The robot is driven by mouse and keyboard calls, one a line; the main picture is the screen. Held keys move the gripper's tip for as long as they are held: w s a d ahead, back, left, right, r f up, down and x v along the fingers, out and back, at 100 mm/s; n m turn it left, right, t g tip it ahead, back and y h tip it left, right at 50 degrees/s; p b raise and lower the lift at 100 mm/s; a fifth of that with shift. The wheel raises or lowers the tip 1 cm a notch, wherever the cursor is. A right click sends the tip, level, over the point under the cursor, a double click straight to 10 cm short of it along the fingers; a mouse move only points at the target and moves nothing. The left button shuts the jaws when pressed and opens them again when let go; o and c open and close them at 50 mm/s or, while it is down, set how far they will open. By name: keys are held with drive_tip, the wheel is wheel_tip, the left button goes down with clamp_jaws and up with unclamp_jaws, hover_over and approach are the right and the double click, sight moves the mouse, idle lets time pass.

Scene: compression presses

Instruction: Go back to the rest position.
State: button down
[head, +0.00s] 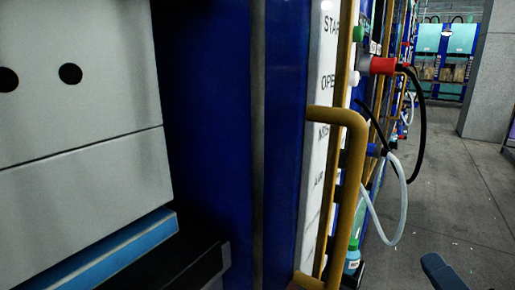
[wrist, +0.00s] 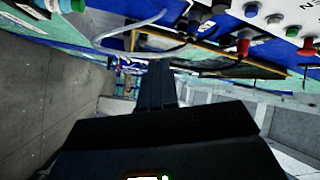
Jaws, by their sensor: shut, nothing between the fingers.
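My gripper (wrist: 158,72) shows in the wrist view as two dark fingers side by side, shut with nothing between them. It points along the aisle, apart from the press panels that run across the top of that view. In the head view a dark blue piece (head: 440,272) shows at the bottom right, and I cannot tell which part of my arm it is. The rest of the arm is out of the head view.
A press with a pale block (head: 75,90) and blue post (head: 286,140) stands close on the left. Its labelled panel (head: 318,150), yellow bar (head: 350,190), red knob (head: 382,66) and white hose (head: 402,200) border the aisle. Grey floor (head: 450,190) is open to the right, beside a pillar (head: 490,85).

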drive_tip(key=s+f+n+g, duration=0.1)
drive_tip(key=s+f+n, duration=0.2)
drive_tip(key=s+f, duration=0.35)
drive_tip(key=s+f+n+g, duration=0.1)
drive_tip(key=s+f+n, duration=0.25)
drive_tip(key=s, duration=0.55)
drive_tip(key=s+a+f+n+g, duration=0.2)
drive_tip(key=s+n, duration=0.3)
drive_tip(key=s, duration=1)
drive_tip(key=shift+a+h, duration=0.3)
drive_tip(key=shift+a, duration=0.3)
drive_tip(key=shift+f+n, duration=0.1)
drive_tip(key=shift+n, duration=0.15)
idle(4.1)
